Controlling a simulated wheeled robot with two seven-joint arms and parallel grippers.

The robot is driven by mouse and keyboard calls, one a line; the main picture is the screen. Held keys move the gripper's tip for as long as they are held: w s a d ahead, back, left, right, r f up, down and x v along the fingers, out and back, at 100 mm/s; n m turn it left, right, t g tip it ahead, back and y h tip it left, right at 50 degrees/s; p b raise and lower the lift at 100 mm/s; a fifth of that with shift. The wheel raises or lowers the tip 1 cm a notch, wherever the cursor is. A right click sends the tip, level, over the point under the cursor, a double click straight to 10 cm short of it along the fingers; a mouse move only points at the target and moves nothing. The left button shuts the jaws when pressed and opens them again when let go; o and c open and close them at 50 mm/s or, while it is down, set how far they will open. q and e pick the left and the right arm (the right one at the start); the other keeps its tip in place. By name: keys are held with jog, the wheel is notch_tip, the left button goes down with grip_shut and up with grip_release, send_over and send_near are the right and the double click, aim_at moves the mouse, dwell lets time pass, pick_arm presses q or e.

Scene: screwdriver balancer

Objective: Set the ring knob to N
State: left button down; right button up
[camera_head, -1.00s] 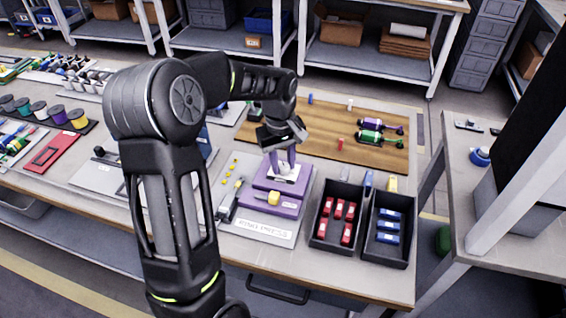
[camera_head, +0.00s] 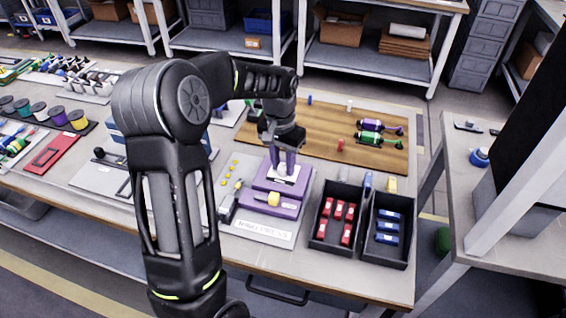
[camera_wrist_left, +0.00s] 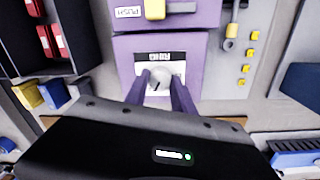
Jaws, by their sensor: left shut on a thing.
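The purple ring press (camera_head: 291,185) stands on a light base plate labelled RING PRESS. The white knob plate on its upper part (camera_head: 287,174) lies under my left gripper (camera_head: 284,166). In the left wrist view the round, pale ring knob (camera_wrist_left: 159,83) with a dark pointer mark sits on a purple face, below an upside-down label. My left gripper's purple fingers (camera_wrist_left: 161,86) are on either side of the knob, shut on it. The mark is too small to read a setting, and the fingers partly hide the dial. My right gripper is not in view.
A yellow push block (camera_head: 273,199) sits on the press's front. Right of it stand black bins of red blocks (camera_head: 326,206) and blue blocks (camera_head: 388,226). A wooden board (camera_head: 330,125) with screwdrivers lies behind. Small yellow pieces (camera_head: 234,171) lie left of the press.

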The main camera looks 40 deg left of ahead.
aim_at(284, 166)
pick_arm(q)
jog(key=m, duration=0.6)
jog(key=shift+m, duration=0.3)
jog(key=m+p, duration=0.1)
jog(key=m, duration=0.5)
jog(key=shift+g, duration=0.3)
jog(key=c, duration=1.1)
grip_release()
jog(key=shift+d, duration=0.1)
jog(key=shift+o, duration=0.2)
jog(key=shift+r, duration=0.1)
jog(key=r, duration=0.7)
jog(key=shift+w+r+b, duration=0.2)
jog(key=shift+r+b, duration=0.1)
